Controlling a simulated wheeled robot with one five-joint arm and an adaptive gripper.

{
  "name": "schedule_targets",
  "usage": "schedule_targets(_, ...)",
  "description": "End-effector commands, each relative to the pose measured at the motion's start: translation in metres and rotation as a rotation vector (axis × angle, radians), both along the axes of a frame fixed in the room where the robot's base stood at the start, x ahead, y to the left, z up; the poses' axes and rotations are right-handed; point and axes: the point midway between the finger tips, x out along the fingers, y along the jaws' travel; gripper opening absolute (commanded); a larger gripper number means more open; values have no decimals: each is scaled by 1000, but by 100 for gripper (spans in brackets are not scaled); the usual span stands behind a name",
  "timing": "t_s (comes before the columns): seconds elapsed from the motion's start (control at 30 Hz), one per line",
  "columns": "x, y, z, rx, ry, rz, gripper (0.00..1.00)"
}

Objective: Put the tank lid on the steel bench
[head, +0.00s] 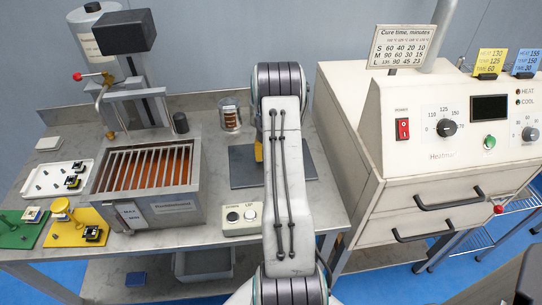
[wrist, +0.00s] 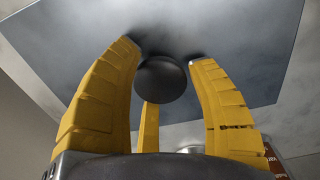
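The tank lid is a flat, dark grey-blue plate (head: 242,166), partly hidden behind my arm in the head view. It appears to lie flat on the steel bench (head: 215,150), to the right of the tank. In the wrist view the plate (wrist: 225,35) fills the upper part, with its round black knob (wrist: 161,79) in front. The yellow fingers of my gripper (wrist: 166,55) stand around the knob, tips close to the plate. I cannot tell whether they press on the knob. The tank (head: 150,180) is uncovered, showing slats over orange liquid.
A control box (head: 242,219) sits at the bench's front edge and a glass jar (head: 231,115) behind the lid. The white oven (head: 440,145) stands at right. A white tray (head: 45,180) and green (head: 20,232) and yellow (head: 75,230) fixtures are at left.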

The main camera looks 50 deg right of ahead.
Motion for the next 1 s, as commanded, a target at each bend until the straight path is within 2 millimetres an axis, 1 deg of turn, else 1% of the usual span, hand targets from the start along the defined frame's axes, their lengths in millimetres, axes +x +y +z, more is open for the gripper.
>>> schedule_targets(0.03, 0, 0, 0, 0, 0, 0, 57)
schedule_targets(0.13, 0, 0, 0, 0, 0, 0, 66)
schedule_targets(0.37, 0, 0, 1, 0, 0, 0, 66)
schedule_targets(0.53, 0, 0, 8, -1, -1, 0, 66)
schedule_targets(0.67, 1, -1, 25, -3, -3, 0, 66)
schedule_targets(1.0, 1, -1, 84, -3, -3, 0, 66)
